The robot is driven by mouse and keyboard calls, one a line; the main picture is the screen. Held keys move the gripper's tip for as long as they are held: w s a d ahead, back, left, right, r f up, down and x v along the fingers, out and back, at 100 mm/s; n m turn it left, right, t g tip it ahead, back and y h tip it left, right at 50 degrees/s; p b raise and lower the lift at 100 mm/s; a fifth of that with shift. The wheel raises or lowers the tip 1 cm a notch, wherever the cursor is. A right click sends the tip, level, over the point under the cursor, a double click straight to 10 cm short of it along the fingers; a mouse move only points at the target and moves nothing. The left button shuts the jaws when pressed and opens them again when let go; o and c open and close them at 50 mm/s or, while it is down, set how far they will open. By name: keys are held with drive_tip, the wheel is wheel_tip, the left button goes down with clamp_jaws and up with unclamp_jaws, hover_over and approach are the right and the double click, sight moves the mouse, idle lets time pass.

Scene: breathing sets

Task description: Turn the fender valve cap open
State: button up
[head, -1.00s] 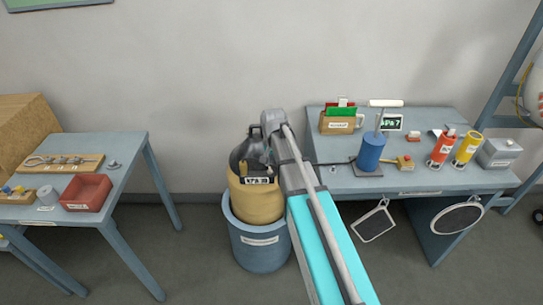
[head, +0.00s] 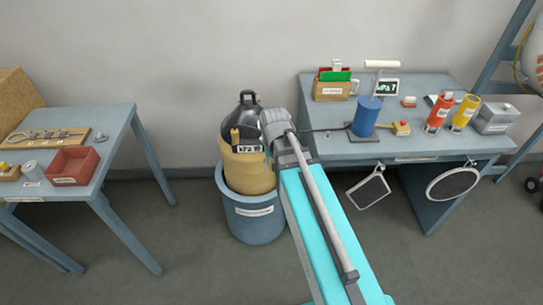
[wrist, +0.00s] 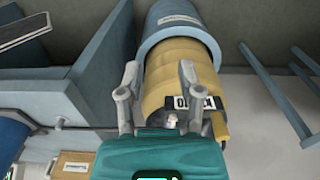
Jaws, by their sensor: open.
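The tan fender (head: 248,172) with a black top stands upright in a blue-grey bucket (head: 257,222) in the head view. It also shows in the wrist view (wrist: 165,75), with a dark label plate (wrist: 195,103) on it. A small pale knob (wrist: 172,117), possibly the valve cap, shows just above my gripper's teal body, beside that plate. My gripper (wrist: 158,72) is open, its two grey fingers spread over the fender with nothing clearly held between them. In the head view the arm's end is at the fender's upper right side, and the fingers are largely hidden.
A bench (head: 440,143) at right holds a blue pump (head: 365,118), a red bottle (head: 438,112), a yellow bottle (head: 465,112) and a grey box (head: 497,118). A table at left bears a red tray (head: 74,165). Floor between left table and bucket is clear.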

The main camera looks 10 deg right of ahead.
drive_tip(key=shift+n, duration=0.8)
drive_tip(key=shift+s+a+f+b, duration=0.1)
drive_tip(key=shift+s+f+b, duration=0.2)
drive_tip(key=shift+s, duration=0.55)
drive_tip(key=shift+s+d+f+b, duration=0.15)
drive_tip(key=shift+s+f, duration=0.1)
drive_tip(key=shift+s, duration=0.6)
drive_tip(key=shift+s+a+f+b, duration=0.15)
drive_tip(key=shift+s+f+b, duration=0.15)
drive_tip(key=shift+s, duration=0.55)
